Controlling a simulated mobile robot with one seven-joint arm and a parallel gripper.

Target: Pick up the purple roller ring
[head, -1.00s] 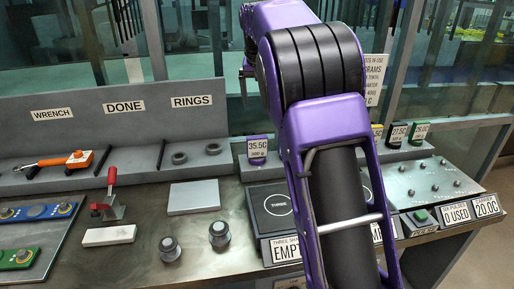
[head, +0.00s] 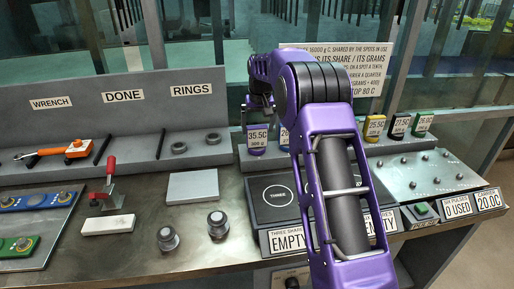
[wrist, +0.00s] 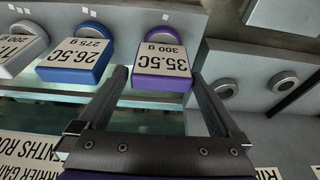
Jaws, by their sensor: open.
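The purple roller ring (head: 256,150) stands on the grey ledge at the back of the bench, with a white label reading 35.5C, 300 g. In the wrist view, the picture is upside down and the purple ring's labelled block (wrist: 163,87) shows between my two fingers. My gripper (wrist: 160,80) is open, one finger to each side of the block, with no clear contact. In the head view my gripper is small and partly hidden by my arm, just above the purple ring.
A blue ring with a 26.5C label (wrist: 75,62) stands close beside the purple one, just outside a finger. Two grey rings (wrist: 227,88) lie on the other side. Yellow (head: 374,128), black and green labelled rings stand farther right. A black pad (head: 272,198) lies in front.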

